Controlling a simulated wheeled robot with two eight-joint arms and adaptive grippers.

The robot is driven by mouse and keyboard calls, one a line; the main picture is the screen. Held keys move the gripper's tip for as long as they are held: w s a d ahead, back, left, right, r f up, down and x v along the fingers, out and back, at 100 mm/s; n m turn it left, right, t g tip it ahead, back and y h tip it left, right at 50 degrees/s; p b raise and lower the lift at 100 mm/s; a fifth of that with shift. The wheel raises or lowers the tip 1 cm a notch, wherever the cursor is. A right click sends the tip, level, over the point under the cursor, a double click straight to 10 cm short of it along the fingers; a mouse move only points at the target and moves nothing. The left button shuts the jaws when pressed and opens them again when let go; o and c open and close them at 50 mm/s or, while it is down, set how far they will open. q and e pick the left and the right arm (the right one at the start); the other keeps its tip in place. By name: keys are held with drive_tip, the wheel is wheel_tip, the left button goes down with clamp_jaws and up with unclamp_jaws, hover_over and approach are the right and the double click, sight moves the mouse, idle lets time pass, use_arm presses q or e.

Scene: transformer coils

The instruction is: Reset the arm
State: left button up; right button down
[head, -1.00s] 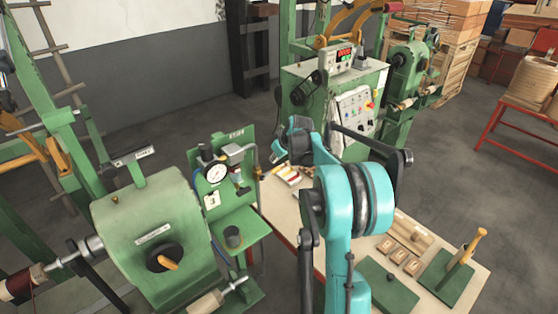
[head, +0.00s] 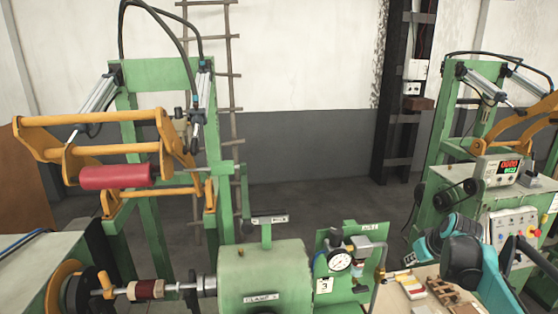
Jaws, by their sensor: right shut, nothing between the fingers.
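My right arm, teal and black, shows at the lower right in the head view. Its right gripper (head: 424,247) is small and partly hidden behind my own arm links. It is shut with nothing held, above the far part of the workbench beside the gauge panel. My left gripper is not in view.
A green winding machine (head: 262,277) stands at the bottom centre, with a gauge panel (head: 338,264) to its right. A green frame with a red roller (head: 115,177) stands at the left. A control cabinet (head: 512,222) stands right of my arm. The workbench (head: 385,298) holds small parts.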

drive_tip(key=s+a+f+b, duration=0.4)
drive_tip(key=s+a, duration=0.2)
drive_tip(key=a, duration=0.3)
drive_tip(key=s+a+f+b, duration=0.3)
drive_tip(key=s+a+f, duration=0.25)
drive_tip(key=a, duration=0.25)
drive_tip(key=s+a+f+m+b, duration=0.1)
drive_tip(key=s+a+f+b, duration=0.5)
drive_tip(key=s+f, duration=0.6)
drive_tip(key=shift+s+a+f, duration=0.2)
drive_tip(key=shift+s+a, duration=0.35)
drive_tip(key=shift+a, duration=0.65)
